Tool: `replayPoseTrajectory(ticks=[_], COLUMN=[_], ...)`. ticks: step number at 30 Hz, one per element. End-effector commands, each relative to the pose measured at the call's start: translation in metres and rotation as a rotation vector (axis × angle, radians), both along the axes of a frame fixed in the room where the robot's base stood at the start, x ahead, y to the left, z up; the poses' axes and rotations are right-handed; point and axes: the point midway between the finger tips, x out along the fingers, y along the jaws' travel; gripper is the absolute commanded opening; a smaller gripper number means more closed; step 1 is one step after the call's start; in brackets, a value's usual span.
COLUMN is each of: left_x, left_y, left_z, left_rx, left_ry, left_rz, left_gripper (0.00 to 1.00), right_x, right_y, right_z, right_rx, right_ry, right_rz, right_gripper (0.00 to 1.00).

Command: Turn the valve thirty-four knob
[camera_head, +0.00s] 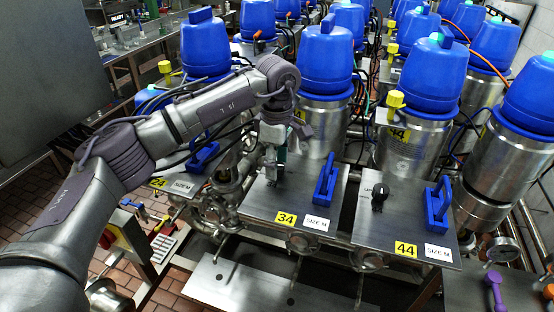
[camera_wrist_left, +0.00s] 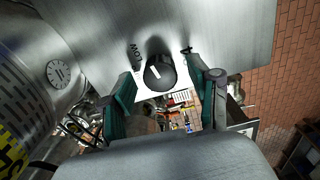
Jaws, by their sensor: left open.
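The plate labelled 34 (camera_head: 256,205) is in the middle of the head view, with a yellow number tag, a white "SIZE M" tag and a blue handle (camera_head: 326,181). My left gripper (camera_head: 275,172) points down over the left part of this plate and hides its knob there. In the left wrist view the black knob (camera_wrist_left: 160,72) with a white mark sits on the metal plate between my two green fingers (camera_wrist_left: 164,84). The fingers are open, one on each side of it, with visible gaps. The lettering "LOW" shows beside the knob. My right gripper is not in view.
Plate 44 (camera_head: 405,215) on the right has its own black knob (camera_head: 379,195) and blue handle (camera_head: 438,206). Plate 24 (camera_head: 183,186) is on the left, partly behind my arm. Blue-topped valve cylinders (camera_head: 325,65) stand close behind. Thin pipes run below the plates.

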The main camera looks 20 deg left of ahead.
Motion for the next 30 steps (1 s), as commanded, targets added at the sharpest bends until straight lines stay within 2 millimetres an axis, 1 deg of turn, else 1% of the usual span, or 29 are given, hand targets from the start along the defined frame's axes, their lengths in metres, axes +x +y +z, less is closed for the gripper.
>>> replayPoseTrajectory(ticks=[3, 4, 11, 12, 14, 15, 23, 30], left_x=[0.0, 0.0, 0.0, 0.0, 0.0, 0.0, 0.0, 0.001], left_y=[0.0, 0.0, 0.0, 0.0, 0.0, 0.0, 0.0, 0.001], left_z=[0.0, 0.0, 0.0, 0.0, 0.0, 0.0, 0.0, -0.002], left_rx=[0.0, 0.0, 0.0, 0.0, 0.0, 0.0, 0.0, 0.001], left_ry=[0.0, 0.0, 0.001, 0.001, 0.001, 0.001, 0.0, 0.0], left_rz=[0.0, 0.0, 0.0, 0.0, 0.0, 0.0, -0.035, -0.168], left_gripper=[0.61, 0.58, 0.2, 0.13, 0.03, 0.01, 0.02, 0.02], right_x=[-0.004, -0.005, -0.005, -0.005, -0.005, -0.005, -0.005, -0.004], right_y=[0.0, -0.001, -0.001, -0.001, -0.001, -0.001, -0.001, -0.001], right_z=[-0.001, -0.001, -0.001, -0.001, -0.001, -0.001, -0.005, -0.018], right_rx=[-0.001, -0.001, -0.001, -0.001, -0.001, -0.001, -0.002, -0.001], right_ry=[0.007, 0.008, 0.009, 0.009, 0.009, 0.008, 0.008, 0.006], right_rz=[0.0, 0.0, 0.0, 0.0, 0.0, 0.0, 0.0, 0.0], right_gripper=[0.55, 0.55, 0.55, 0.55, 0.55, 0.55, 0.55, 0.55])
